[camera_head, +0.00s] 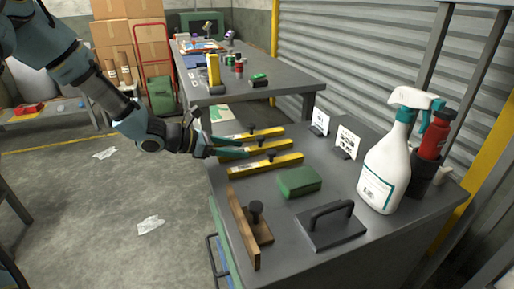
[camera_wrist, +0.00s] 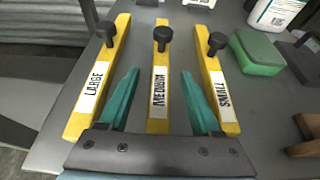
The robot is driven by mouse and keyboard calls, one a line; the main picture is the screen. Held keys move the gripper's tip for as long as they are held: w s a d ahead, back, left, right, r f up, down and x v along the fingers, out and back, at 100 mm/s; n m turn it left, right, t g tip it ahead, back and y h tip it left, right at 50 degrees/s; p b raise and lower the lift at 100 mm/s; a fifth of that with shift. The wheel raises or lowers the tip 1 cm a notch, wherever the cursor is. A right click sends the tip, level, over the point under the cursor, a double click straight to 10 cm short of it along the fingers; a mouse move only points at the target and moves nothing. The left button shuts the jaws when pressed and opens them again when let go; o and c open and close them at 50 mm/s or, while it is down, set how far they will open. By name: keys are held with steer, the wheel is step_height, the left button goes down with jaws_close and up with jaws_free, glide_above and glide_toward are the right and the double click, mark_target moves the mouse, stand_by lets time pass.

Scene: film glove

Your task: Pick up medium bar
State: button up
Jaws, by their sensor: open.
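Three yellow bars with black knobs lie side by side on the grey table. In the wrist view the medium bar (camera_wrist: 159,85) is the middle one, with a white label reading MEDIUM. The large bar (camera_wrist: 97,80) is on its left and the small bar (camera_wrist: 218,88) on its right. My gripper (camera_wrist: 156,90) is open, with one teal finger on each side of the medium bar. I cannot tell whether the fingers touch it. In the head view my gripper (camera_head: 230,146) reaches over the bars from the left, partly hiding the middle bar (camera_head: 255,149).
A green block (camera_head: 299,181), a wooden piece with a knob (camera_head: 254,225) and a dark handled plate (camera_head: 330,226) lie nearer on the table. A white spray bottle (camera_head: 386,165) and a red bottle (camera_head: 436,135) stand at right. Two small cards (camera_head: 346,143) stand behind.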

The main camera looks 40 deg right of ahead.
steer(key=shift+x, duration=1.05)
jaws_close()
